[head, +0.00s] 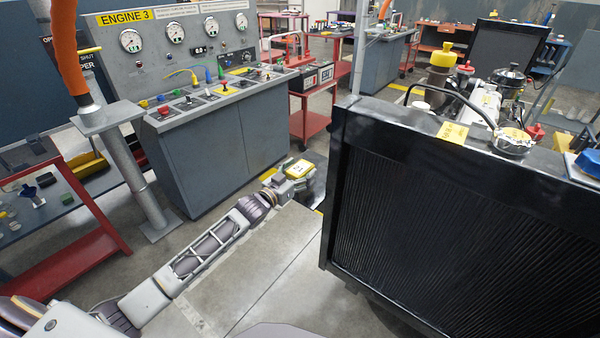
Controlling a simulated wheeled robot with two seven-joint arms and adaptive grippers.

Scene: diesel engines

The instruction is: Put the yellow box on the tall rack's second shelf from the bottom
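My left arm reaches in from the lower left. Its gripper (301,181) is at the gap between the grey console and the black radiator. A small yellow box (299,168) with a pale, marked label sits at the gripper's end, with no other support visible under it. The gripper appears shut on it, though the fingers are small and partly hidden. My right gripper is not in view. I cannot make out a tall rack in this view.
The grey ENGINE 3 console (222,145) stands beyond the arm, and the large black radiator (440,215) fills the right. A red cart (312,122) stands behind the gripper. A red-framed shelf unit (70,262) is at left. Concrete floor (262,262) is clear between.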

